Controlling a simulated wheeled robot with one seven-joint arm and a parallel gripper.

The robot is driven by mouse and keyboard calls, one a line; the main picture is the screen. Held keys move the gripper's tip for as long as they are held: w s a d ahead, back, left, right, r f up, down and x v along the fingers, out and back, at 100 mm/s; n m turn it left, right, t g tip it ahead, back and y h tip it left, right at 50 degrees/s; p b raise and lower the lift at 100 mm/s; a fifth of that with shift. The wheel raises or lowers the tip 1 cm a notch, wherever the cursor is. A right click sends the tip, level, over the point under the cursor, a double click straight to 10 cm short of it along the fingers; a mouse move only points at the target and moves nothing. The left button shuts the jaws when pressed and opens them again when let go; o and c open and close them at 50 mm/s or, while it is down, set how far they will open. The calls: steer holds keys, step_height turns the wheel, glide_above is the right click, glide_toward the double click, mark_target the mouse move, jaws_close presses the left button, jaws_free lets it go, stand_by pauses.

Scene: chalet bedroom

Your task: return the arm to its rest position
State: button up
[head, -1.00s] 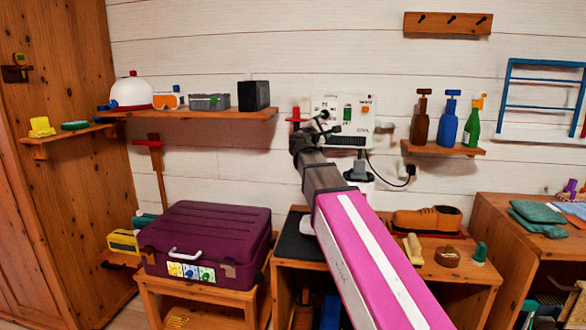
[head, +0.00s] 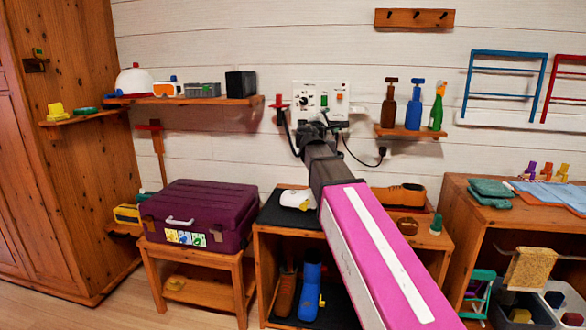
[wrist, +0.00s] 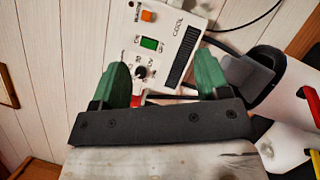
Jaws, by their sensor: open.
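My arm, pink with a white stripe, reaches from the lower right toward the back wall in the head view. My gripper (head: 316,130) is at its far end, in front of the lower part of a white control panel (head: 334,92). In the wrist view, the two green fingertips of my gripper (wrist: 164,82) stand wide apart with nothing held between them. The panel (wrist: 178,38) shows behind them, with a black knob, a green switch and a dark grille. Whether a fingertip touches the panel cannot be told.
Wall shelves stand left (head: 200,101) and right (head: 405,133) of the panel, the right one holding bottles (head: 413,106). Below are a purple case (head: 205,210) on a stool and an open wooden cabinet (head: 270,250) bearing a white item (head: 298,199). A black cord (head: 360,160) hangs beside my gripper.

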steer(key=s+d+f+m+g+y, duration=0.1)
steer(key=s+d+f+m+g, duration=0.2)
steer(key=f, duration=0.8)
steer(key=s+d+f+m+g+y, duration=0.1)
steer(key=s+d+f+m+g, duration=0.15)
steer(key=f, duration=0.85)
steer(key=s+d+f+m+g+y, duration=0.1)
steer(key=s+d+f+m+g, duration=0.25)
steer(key=f, duration=0.75)
steer(key=s+a+f+m+g+y, duration=0.1)
steer(key=s+f+m+g+y, duration=0.2)
steer(key=s+f, duration=0.6)
steer(key=s+a+f+m+g+y, duration=0.2)
steer(key=s+f+m+g+y, duration=0.2)
steer(key=s+f, duration=0.6)
steer(key=shift+a+f+m+g, duration=0.3)
steer(key=shift+f+m+g, duration=0.1)
steer(key=shift+f+m, duration=0.1)
